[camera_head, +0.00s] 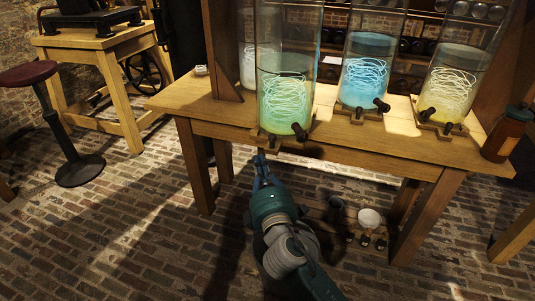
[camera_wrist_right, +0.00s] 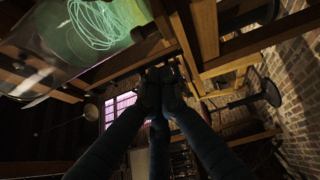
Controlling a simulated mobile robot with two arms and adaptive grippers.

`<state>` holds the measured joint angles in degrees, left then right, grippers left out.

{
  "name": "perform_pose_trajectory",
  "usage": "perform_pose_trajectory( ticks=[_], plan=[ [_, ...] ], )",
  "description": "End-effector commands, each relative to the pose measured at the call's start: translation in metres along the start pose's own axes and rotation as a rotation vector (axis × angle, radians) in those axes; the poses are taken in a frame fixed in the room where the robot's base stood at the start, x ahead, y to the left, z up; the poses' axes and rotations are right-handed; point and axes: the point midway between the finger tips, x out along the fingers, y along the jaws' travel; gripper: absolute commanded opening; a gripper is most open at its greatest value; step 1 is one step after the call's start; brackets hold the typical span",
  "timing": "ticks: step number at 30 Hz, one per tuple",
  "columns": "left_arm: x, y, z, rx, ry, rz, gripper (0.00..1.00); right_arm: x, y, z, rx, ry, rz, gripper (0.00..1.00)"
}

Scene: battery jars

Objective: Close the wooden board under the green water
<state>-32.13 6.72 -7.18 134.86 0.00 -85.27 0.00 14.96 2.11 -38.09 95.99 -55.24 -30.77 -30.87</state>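The jar of green water (camera_head: 284,100) stands at the front edge of the wooden table, with a dark tap (camera_head: 299,130) low on its front. A wooden board (camera_head: 271,144) shows under it, jutting out at the table's front edge. My right gripper (camera_head: 260,158) is just below and left of this board, pointing up toward the table edge. In the right wrist view the fingers (camera_wrist_right: 161,74) come together at the tips and look shut, with no held thing visible. The green jar (camera_wrist_right: 95,25) shows at upper left there. Contact with the board cannot be told. My left gripper is not in view.
Jars of blue water (camera_head: 366,78) and yellowish water (camera_head: 452,88) stand to the right on the table (camera_head: 215,110). A brown bottle (camera_head: 507,135) stands at its right end. A low shelf with a white bowl (camera_head: 370,218) is below. A stool (camera_head: 75,170) stands left; the brick floor between is clear.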

Motion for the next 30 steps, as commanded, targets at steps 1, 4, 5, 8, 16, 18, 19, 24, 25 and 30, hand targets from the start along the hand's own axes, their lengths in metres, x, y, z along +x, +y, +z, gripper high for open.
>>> perform_pose_trajectory(
  ticks=[1,4,5,8,16,18,19,24,25,30],
  plan=[
    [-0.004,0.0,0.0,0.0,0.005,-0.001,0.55,0.011,-0.001,0.0,0.0,0.0,0.002,0.0],
    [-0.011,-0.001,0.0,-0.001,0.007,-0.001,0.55,0.027,-0.001,0.007,-0.003,-0.001,0.001,0.0],
    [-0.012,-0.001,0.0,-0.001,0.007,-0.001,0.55,0.03,-0.001,0.011,-0.003,-0.001,0.0,0.0],
    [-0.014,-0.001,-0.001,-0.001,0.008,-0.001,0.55,0.038,-0.001,0.02,-0.002,0.0,-0.001,0.0],
    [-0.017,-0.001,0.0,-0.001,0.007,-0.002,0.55,0.047,-0.002,0.028,0.001,0.001,-0.002,0.0],
    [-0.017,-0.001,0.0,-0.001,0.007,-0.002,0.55,0.047,-0.002,0.028,0.001,0.001,-0.002,0.0],
    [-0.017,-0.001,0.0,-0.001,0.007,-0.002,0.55,0.047,-0.002,0.028,0.001,0.001,-0.002,0.0],
    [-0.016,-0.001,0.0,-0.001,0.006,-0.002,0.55,0.047,-0.002,0.028,0.001,0.001,-0.002,0.0],
    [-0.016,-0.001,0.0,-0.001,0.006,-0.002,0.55,0.047,-0.002,0.029,0.001,0.001,-0.002,0.0],
    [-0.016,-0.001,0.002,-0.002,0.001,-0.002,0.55,0.055,-0.002,0.034,0.001,-0.001,0.0,0.0]
  ],
)
